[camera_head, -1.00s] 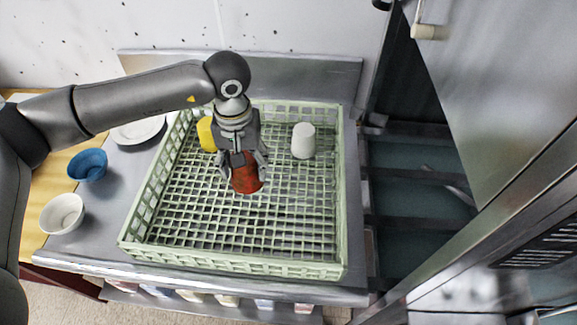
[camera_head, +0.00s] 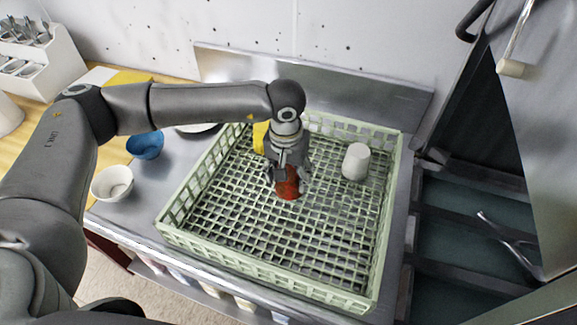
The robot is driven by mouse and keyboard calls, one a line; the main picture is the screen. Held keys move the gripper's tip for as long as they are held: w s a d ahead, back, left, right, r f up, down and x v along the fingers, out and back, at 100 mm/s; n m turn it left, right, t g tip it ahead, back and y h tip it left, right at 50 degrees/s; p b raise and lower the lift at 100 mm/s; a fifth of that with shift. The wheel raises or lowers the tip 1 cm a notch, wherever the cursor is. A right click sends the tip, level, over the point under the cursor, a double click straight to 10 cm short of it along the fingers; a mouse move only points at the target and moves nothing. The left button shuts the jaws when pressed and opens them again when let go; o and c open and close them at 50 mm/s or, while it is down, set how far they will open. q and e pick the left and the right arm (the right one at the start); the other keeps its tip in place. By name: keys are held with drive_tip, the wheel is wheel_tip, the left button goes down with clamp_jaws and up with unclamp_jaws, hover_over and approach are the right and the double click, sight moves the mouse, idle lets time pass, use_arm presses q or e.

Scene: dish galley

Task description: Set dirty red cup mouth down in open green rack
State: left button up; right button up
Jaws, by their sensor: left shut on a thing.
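The red cup (camera_head: 288,189) is in the green rack (camera_head: 262,265), left of the rack's middle. My left gripper (camera_head: 287,180) comes down on it from above and is shut on it. The fingers cover its upper part. I cannot tell for sure whether the cup touches the rack's grid floor or which way its mouth faces. The rack is open at the top. A white cup (camera_head: 356,162) and a yellow cup (camera_head: 260,138) stand in it, the yellow one partly behind my gripper. My right gripper is not in view.
A blue bowl (camera_head: 145,145), a white bowl (camera_head: 112,183) and a mostly hidden plate (camera_head: 197,128) are left of the rack. A cutlery holder (camera_head: 38,60) stands at the far left. The rack's front half is empty. A steel machine with an open door (camera_head: 545,130) is at the right.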

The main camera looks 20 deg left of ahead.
use_arm(q)
drive_tip(key=shift+f+b, duration=0.95)
drive_tip(key=shift+f, duration=1.95)
drive_tip(key=o, duration=1.1)
drive_tip(key=shift+r, duration=0.15)
drive_tip(key=r, duration=0.7)
drive_tip(key=s+r, duration=0.1)
drive_tip(key=r, duration=0.3)
drive_tip(key=shift+r, duration=0.35)
